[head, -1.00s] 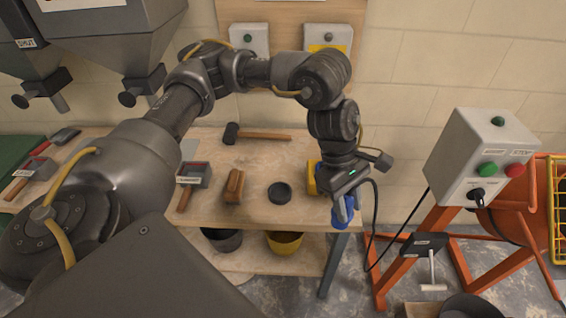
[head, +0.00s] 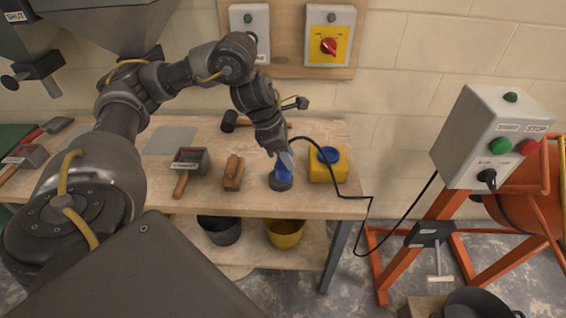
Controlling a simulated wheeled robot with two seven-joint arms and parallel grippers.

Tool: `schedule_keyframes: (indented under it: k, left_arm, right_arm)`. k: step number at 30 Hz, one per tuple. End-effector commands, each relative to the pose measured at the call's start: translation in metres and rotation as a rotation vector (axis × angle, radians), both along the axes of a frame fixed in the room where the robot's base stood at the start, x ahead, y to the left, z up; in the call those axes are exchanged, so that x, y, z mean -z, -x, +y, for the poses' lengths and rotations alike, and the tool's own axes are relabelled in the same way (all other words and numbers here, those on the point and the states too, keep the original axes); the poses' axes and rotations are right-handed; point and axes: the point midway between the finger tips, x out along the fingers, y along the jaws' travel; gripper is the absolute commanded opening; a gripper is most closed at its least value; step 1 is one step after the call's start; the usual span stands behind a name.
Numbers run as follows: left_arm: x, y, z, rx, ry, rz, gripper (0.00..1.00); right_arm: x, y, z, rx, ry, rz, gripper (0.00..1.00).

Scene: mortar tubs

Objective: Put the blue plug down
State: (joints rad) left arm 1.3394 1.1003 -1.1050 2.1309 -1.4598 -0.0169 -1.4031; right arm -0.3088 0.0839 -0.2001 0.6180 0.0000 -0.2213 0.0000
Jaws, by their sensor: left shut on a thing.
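The blue plug (head: 283,174) is in my left gripper (head: 286,161), which is shut on it. The plug points down at a dark round holder (head: 281,184) on the workbench. I cannot tell whether it touches the holder or sits inside it, as the plug and fingers hide the inside. A black cable (head: 345,190) runs from near the gripper over the bench's right edge to the control box (head: 478,148). My right gripper is not in view.
A mallet (head: 230,121) lies behind. The bench's front edge is near.

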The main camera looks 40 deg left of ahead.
Motion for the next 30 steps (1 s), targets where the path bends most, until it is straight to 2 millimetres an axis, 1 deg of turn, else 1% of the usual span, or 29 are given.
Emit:
schedule_keyframes:
  k: [1, 2, 3, 4, 9, 12, 19, 21, 24, 27, 30]
  left_arm:
    - [0.008, -0.009, 0.01, -0.009, 0.003, 0.005, 0.08]
    - [0.012, -0.013, 0.017, -0.009, 0.003, 0.006, 0.08]
    - [0.023, -0.017, 0.021, -0.006, 0.002, 0.007, 0.08]
    - [0.03, -0.021, 0.024, -0.005, 0.003, 0.006, 0.08]
    - [0.053, -0.035, 0.039, -0.001, 0.002, 0.003, 0.08]
    - [0.059, -0.04, 0.044, -0.001, 0.002, 0.0, 0.08]
    - [0.064, -0.043, 0.047, 0.002, 0.0, -0.001, 0.08]
    - [0.072, -0.045, 0.051, 0.0, 0.001, 0.002, 0.08]
    - [0.086, -0.044, 0.05, 0.002, 0.002, 0.004, 0.08]
    - [0.095, -0.045, 0.05, 0.001, 0.002, 0.002, 0.08]
    - [0.098, -0.045, 0.05, 0.002, 0.0, -0.001, 0.08]
  right_arm:
    - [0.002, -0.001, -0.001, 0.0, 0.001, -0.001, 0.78]
    - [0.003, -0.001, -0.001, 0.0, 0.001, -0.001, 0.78]
    - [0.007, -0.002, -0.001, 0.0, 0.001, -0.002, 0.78]
    - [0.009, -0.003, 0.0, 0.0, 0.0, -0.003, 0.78]
    - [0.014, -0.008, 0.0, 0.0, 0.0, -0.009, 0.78]
    - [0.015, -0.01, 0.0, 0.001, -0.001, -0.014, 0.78]
    - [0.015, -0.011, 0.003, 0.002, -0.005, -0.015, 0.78]
    - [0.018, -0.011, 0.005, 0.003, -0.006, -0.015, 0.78]
    - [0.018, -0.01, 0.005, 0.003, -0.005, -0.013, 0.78]
    - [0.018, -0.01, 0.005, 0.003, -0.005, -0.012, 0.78]
    - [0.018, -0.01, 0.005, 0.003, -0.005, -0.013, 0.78]
